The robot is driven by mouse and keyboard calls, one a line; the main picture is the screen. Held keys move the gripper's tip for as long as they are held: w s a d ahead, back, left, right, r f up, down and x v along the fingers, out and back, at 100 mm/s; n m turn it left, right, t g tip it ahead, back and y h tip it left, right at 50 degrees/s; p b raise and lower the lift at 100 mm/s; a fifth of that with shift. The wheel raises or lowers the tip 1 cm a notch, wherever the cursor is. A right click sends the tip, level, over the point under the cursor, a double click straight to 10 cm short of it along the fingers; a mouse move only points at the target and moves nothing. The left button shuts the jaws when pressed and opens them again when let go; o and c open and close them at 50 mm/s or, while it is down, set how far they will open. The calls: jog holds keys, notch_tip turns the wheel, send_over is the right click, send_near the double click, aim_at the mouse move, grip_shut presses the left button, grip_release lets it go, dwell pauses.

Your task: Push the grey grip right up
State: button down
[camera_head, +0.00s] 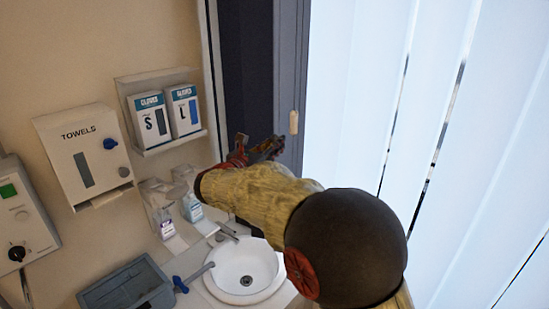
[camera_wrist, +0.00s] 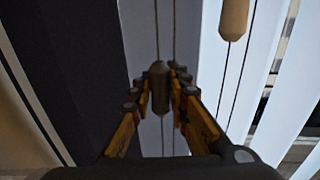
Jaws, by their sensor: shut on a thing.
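The grey grip (camera_wrist: 158,92) is a small, roughly upright cylinder on thin cords in the wrist view. My gripper (camera_wrist: 160,80), with yellow and dark fingers, is shut on it, one finger on each side. Cords run up above the grip and down below it. In the head view my gripper (camera_head: 272,147) is beside the dark window frame, and I cannot make out the grey grip there.
A pale wooden grip (camera_head: 294,122) hangs on its own cord to the right; it also shows in the wrist view (camera_wrist: 234,18). White vertical blinds (camera_head: 360,80) fill the right. A sink (camera_head: 243,268), towel dispenser (camera_head: 85,155) and glove boxes (camera_head: 167,112) are at the left.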

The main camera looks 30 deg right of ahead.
notch_tip(320, 180, up, 6)
jog(key=shift+p, duration=0.9)
jog(key=c, duration=2.1)
grip_release()
jog(key=shift+r, duration=0.1)
jog(key=shift+c, duration=0.2)
jog(key=o, duration=0.5)
jog(key=shift+f, duration=0.25)
jog(key=shift+c, duration=0.2)
jog(key=v, duration=1.2)
